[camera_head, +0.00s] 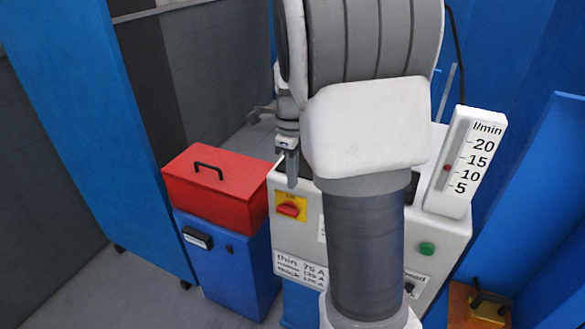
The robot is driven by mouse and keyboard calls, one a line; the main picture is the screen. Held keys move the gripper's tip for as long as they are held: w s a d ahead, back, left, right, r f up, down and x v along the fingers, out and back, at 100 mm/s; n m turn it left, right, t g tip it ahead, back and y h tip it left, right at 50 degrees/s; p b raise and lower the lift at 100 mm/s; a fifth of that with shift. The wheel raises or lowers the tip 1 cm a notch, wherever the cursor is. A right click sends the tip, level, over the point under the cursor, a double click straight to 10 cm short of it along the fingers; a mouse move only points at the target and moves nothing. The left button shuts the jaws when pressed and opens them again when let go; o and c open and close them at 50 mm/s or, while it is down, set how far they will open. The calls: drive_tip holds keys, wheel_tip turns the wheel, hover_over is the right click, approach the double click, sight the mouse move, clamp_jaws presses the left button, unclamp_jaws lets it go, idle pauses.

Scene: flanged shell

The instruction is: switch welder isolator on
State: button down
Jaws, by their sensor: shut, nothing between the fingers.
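The welder isolator is a red rotary handle (289,209) on a yellow plate (302,200), on the upper left of the white welder's front panel (288,240). Its handle looks roughly horizontal. The small marking on the plate is too blurred to read. My gripper (291,176) points downward just above the isolator in the picture, near the welder's top left edge. It is shut and empty. It appears apart from the handle, though the depth between them is hard to judge. My arm hides the middle of the welder panel.
A red toolbox (218,190) sits on a blue cabinet (225,265) left of the welder. A flow gauge (465,162) stands on the welder's right side. A green button (427,249) is on the right of the panel. Blue panels stand on both sides.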

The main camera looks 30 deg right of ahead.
sight(295, 213)
wheel_tip(295, 213, down, 8)
drive_tip(key=shift+f+b, duration=0.15)
drive_tip(key=shift+b, duration=0.45)
drive_tip(key=shift+s+d+f+t+y, duration=0.15)
drive_tip(key=shift+s+d+t+y, duration=0.1)
drive_tip(key=shift+t+y, duration=0.3)
drive_tip(key=shift+s+f, duration=0.1)
drive_tip(key=shift+s, duration=0.1)
drive_tip(key=shift+s+d+f+p, duration=0.25)
drive_tip(key=shift+d+p, duration=0.05)
drive_tip(key=shift+p, duration=0.25)
drive_tip(key=shift+s+d+f+p, duration=0.2)
drive_tip(key=shift+s+f+p, duration=0.05)
drive_tip(key=shift+f+p, duration=0.4)
drive_tip(key=shift+f, duration=0.25)
idle(1.7)
